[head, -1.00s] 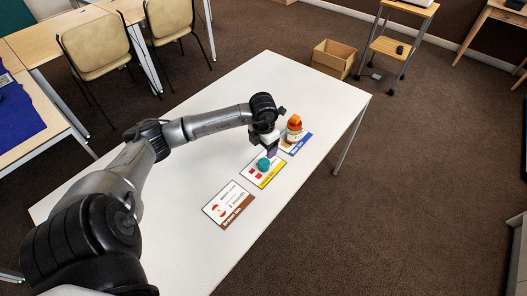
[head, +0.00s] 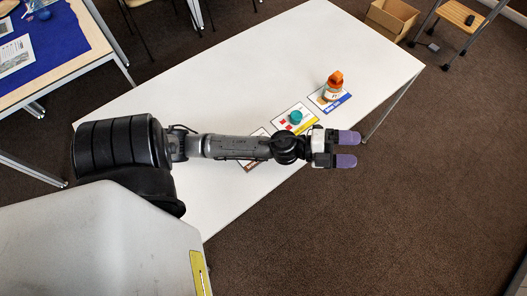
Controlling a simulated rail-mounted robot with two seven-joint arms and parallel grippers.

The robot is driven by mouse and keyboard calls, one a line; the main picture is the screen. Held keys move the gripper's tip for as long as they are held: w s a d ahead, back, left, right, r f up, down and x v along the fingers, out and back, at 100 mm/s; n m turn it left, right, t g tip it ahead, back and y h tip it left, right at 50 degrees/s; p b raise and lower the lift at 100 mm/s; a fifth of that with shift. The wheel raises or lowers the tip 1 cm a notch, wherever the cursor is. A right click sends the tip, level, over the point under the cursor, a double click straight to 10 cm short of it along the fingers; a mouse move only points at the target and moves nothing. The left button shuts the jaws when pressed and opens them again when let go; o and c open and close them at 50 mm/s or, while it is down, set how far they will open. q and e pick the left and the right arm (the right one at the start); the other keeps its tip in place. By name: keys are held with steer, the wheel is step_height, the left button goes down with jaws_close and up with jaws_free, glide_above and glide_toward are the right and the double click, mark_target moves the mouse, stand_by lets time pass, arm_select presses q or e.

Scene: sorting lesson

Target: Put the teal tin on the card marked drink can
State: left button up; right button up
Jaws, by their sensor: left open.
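The teal tin (head: 295,117) stands on the card with a yellow stripe and red pictures (head: 281,124), in the middle of the row of cards. Its lettering is too small to read, so I cannot tell which card is marked drink can. My left gripper (head: 348,149) is open and empty, its two purple fingers apart and pointing right. It appears below and to the right of the tin, clear of it, around the table's near edge. My right gripper is not in view.
An orange-and-white bottle (head: 333,85) stands on the blue-striped card (head: 343,101). My left arm partly hides a brown-striped card (head: 254,167). The white table (head: 220,85) is bare beyond the cards. A cardboard box (head: 391,18) is on the floor behind.

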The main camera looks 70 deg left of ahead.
arm_select(q)
steer(key=s+a+f+n+g+y, duration=0.45)
steer(key=s+f+n+y, duration=0.35)
steer(key=f+n+y, duration=0.5)
steer(key=s+d+f+n+g+h, duration=0.2)
steer(key=s+d+g, duration=0.1)
steer(key=s+g, duration=0.2)
steer(key=s+d+f+n+g+h, duration=0.2)
steer(key=s+d+g, duration=0.2)
steer(key=s, duration=0.6)
steer(key=shift+n+g, duration=0.4)
steer(key=shift+g, duration=0.25)
